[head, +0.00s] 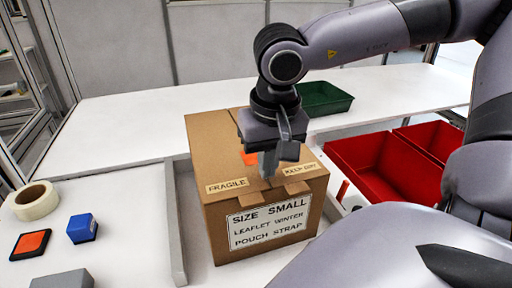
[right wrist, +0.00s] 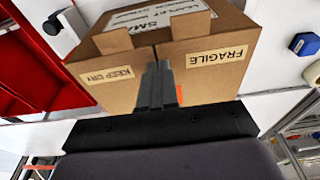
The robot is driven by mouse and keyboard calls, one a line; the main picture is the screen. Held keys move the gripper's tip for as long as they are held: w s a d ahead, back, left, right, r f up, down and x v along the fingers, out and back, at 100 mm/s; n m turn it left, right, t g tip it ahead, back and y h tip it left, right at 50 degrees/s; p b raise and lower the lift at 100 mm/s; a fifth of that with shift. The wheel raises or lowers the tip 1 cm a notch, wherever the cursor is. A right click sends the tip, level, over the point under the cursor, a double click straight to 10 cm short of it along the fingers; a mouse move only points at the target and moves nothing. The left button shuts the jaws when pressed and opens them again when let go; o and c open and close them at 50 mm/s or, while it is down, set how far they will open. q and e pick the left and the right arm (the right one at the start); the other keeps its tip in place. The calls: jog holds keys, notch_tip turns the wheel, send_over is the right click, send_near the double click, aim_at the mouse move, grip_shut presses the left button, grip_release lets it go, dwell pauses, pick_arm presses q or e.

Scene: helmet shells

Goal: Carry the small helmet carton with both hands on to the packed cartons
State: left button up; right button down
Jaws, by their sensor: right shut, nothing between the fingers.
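The small helmet carton (head: 262,190) is a brown box with its top flaps closed, standing between low grey rails on the white table. Its front label reads SIZE SMALL, LEAFLET WINTER, POUCH STRAP. My right gripper (head: 268,172) is shut and empty, pointing down over the carton's top. In the right wrist view the shut fingers (right wrist: 157,85) lie over the middle seam of the carton (right wrist: 205,75), between the FRAGILE and KEEP DRY labels. I cannot tell whether they touch it. An orange patch shows beside the fingers. My left gripper is not in view, and I see no packed cartons.
Red bins (head: 375,172) stand right of the carton, and a green tray (head: 325,98) stands behind it. On the left are a tape roll (head: 37,201), a blue block (head: 82,228) and an orange-black pad (head: 31,243). A grey rail (head: 175,225) runs along the carton's left side.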

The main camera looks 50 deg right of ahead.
jog(key=w+d, duration=0.2)
jog(key=w, duration=0.1)
jog(key=w+d+p, duration=0.1)
jog(key=w, duration=0.1)
jog(key=shift+a+f, duration=0.15)
jog(key=shift+f, duration=0.35)
jog(key=shift+f+b, duration=0.3)
jog(key=shift+b, duration=0.1)
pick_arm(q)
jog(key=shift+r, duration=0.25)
pick_arm(e)
jog(key=shift+s, duration=0.15)
